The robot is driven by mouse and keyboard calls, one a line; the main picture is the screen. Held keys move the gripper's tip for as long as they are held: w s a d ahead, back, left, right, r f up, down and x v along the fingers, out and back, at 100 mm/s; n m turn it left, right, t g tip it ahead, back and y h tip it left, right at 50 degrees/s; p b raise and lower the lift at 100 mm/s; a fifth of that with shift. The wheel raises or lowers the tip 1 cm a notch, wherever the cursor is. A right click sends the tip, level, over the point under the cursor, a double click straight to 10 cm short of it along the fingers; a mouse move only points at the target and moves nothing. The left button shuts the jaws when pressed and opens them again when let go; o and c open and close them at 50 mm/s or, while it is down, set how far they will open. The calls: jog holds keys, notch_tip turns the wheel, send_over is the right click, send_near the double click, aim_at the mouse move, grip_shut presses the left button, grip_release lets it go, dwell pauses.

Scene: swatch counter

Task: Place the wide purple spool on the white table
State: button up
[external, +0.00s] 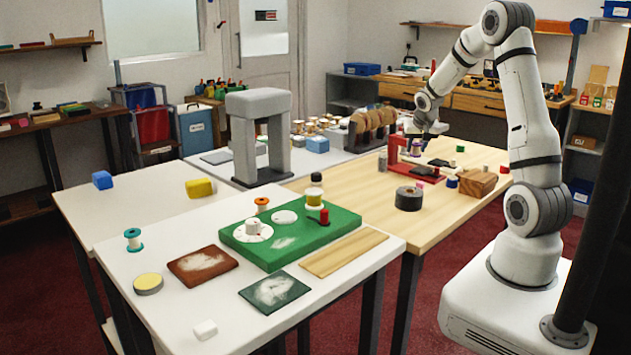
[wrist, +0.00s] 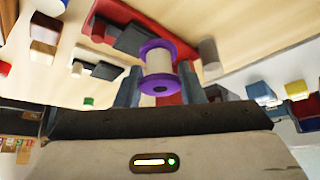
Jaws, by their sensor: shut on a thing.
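A purple spool with a pale wound middle (wrist: 158,62) is between the two fingers of my gripper (wrist: 160,86) in the wrist view. My gripper is shut on it. In the external view my gripper (external: 424,136) is over the far part of the wooden table, and the spool (external: 417,147) shows small and purple below it, close to a red stand. I cannot tell whether the spool clears the surface below. The white table (external: 120,262) is in the left and front of the external view, away from my gripper.
The red stand (external: 399,168) is beside my gripper. A dark roll (external: 408,198) and a wooden block (external: 478,182) are on the wooden table (external: 430,222).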

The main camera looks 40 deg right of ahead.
jog(key=a+f+n+y, duration=0.1)
jog(key=a+f+n, duration=0.1)
jog(key=a, duration=0.8)
jog(key=a+f+n+t+y, duration=0.1)
jog(key=a+n, duration=0.3)
jog(key=a, duration=0.6)
jog(key=a+f+n+y, duration=0.2)
jog(key=a+n, duration=0.1)
jog(key=a, duration=0.7)
jog(key=shift+s+f+t, duration=0.25)
jog(key=shift+f+t, duration=0.05)
jog(key=shift+t, duration=0.1)
